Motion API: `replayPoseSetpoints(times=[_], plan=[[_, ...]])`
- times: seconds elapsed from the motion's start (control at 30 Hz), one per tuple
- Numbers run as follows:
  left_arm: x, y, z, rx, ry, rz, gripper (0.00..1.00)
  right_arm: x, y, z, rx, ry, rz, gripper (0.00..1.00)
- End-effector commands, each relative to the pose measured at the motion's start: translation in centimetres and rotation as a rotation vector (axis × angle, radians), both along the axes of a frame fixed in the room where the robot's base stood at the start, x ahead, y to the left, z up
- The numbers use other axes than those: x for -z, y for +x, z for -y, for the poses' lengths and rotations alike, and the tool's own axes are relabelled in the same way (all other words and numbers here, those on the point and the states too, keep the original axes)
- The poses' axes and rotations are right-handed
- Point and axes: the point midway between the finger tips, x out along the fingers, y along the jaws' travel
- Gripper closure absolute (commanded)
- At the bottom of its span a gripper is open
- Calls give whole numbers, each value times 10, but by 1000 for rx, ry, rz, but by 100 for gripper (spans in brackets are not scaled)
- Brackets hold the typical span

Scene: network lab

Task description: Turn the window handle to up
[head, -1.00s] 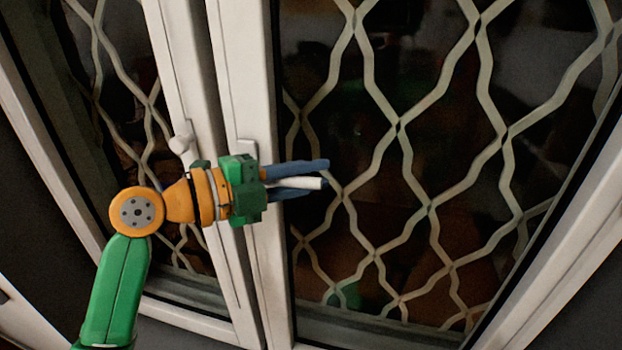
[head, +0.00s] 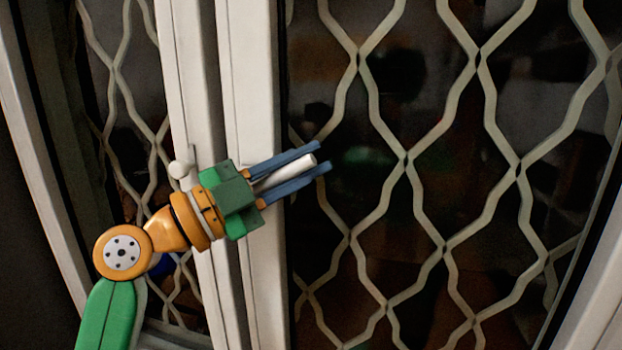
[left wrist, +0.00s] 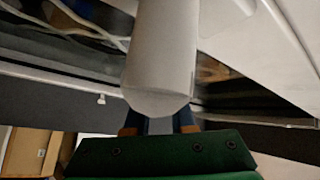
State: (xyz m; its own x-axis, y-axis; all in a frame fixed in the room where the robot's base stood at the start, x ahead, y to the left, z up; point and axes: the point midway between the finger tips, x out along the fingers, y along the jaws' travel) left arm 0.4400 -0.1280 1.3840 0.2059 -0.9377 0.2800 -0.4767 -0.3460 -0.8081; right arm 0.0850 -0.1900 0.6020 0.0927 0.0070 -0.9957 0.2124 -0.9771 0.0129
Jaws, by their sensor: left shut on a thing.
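The white window handle (head: 307,161) points right and slightly up in the head view, in front of the right sash's glass. My left gripper (head: 318,158) is shut on it, one blue finger on each side. The handle's base on the frame is hidden behind the green gripper body. In the left wrist view the handle (left wrist: 160,60) is a large pale bar coming down into my fingers. A second white knob (head: 181,167) sits on the left sash's frame. My right gripper is not in view.
White window frame posts (head: 255,90) run up the middle. A wavy metal lattice (head: 408,165) covers the panes on both sides, close to my fingers. The glass behind is dark with blurred reflections.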

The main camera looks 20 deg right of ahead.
Motion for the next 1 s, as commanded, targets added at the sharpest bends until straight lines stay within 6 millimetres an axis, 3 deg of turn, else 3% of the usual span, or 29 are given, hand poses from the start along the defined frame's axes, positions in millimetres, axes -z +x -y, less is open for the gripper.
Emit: replayPoseSetpoints(times=[0.5, 0.53, 0.6, 0.87, 1.0], plan=[[-7, 1, -3, -3, -29, -9, 100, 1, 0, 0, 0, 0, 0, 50], [-6, 1, -3, -3, -29, -9, 71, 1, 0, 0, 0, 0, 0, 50], [-6, 1, -3, -4, -27, -9, 52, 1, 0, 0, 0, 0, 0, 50], [-5, 1, -2, -2, -25, -9, 49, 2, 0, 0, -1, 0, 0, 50], [5, -2, -16, -4, -26, -6, 49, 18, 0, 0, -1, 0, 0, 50]])
